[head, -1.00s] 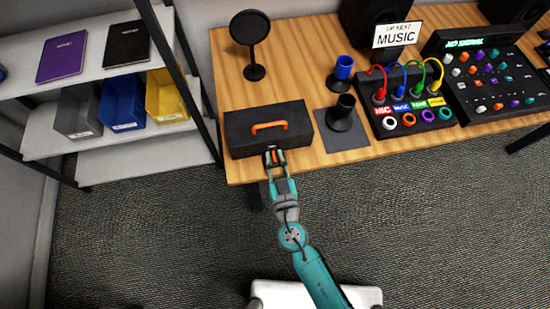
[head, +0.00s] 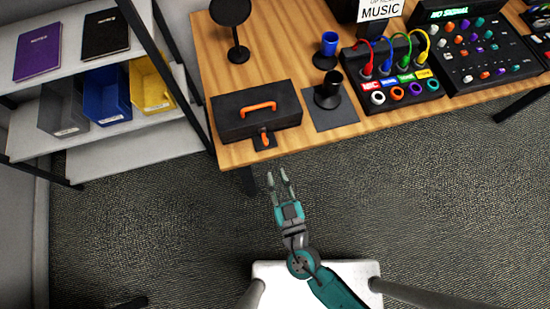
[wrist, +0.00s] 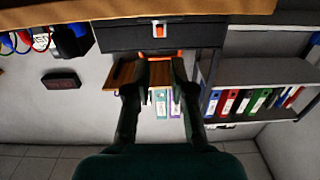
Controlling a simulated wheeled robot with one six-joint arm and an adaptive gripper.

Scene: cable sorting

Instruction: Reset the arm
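My gripper (head: 277,174) is open and empty. It is over the floor in front of the table's front edge, apart from everything. The wrist view shows its two dark fingers (wrist: 164,70) spread with a gap between them. A black case (head: 232,124) with an orange handle (head: 258,106) lies on the table near the front edge, lid down. A dark tab with an orange piece (head: 264,138) sticks out at its front. In the wrist view the case (wrist: 125,36) lies beyond the fingertips.
The wooden table (head: 222,72) holds a round black stand (head: 238,54), blue and black cups, a cable box (head: 390,92) and a mixer (head: 487,65). Shelves with bins (head: 105,92) stand at left. The carpet (head: 170,220) around my gripper is clear.

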